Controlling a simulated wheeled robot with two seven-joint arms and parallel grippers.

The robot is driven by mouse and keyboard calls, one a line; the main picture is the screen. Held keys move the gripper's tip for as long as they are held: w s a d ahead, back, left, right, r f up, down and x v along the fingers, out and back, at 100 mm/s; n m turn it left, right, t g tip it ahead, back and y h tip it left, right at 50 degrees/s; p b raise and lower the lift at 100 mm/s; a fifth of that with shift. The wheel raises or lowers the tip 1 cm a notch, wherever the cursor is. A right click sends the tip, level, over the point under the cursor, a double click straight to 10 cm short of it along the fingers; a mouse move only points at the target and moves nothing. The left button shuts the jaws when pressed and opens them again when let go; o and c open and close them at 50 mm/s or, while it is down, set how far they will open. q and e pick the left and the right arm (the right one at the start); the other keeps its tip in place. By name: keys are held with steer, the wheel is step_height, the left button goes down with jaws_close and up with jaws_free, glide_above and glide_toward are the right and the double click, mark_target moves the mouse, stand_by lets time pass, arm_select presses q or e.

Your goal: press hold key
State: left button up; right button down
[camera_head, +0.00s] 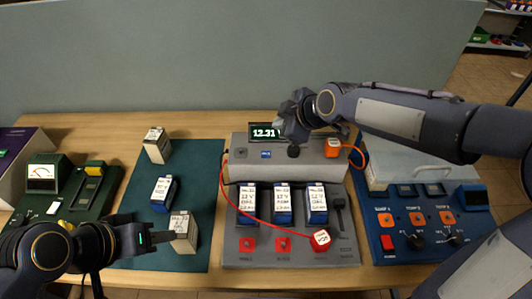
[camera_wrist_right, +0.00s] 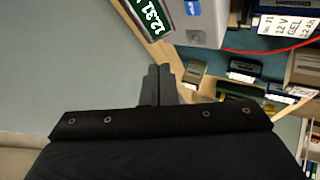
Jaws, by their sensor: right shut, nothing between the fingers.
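The grey tester (camera_head: 290,256) stands at the middle of the table, with a lit display (camera_head: 264,131) reading 12.31. A small blue key (camera_head: 266,154) sits on its face below the display. The display (camera_wrist_right: 152,15) and the blue key (camera_wrist_right: 192,7) also show at the top of the right wrist view. My right gripper (camera_head: 289,128) is beside the display's right end, above the tester. Its fingers (camera_wrist_right: 160,78) are shut and empty, apart from the key. My left gripper (camera_head: 148,238) is low at the left beside a white box battery; its jaw gap is unclear.
Three blue-and-white batteries (camera_head: 283,204) stand in the tester, with a red lead crossing before them. An orange clamp (camera_head: 333,147) sits at its upper right. A green mat (camera_head: 205,165) with several batteries lies left; a blue panel (camera_head: 384,257) stands right. A grey wall rises behind.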

mark_target(269, 156)
steer(key=a, duration=0.1)
steer(key=w+n, duration=0.1)
steer(key=a, duration=0.1)
steer(key=shift+w+a+f+n, duration=0.25)
steer(key=shift+a+f+n, duration=0.05)
steer(key=shift+a+f, duration=0.1)
steer(key=shift+f, duration=0.15)
step_height(269, 156, down, 8)
steer(key=b, duration=0.6)
steer(key=shift+d, duration=0.1)
steer(key=shift+f+b, duration=0.3)
steer(key=shift+b, duration=0.1)
stand_by(1.2)
steer(key=shift+f+b, duration=0.35)
steer(key=shift+b, duration=0.2)
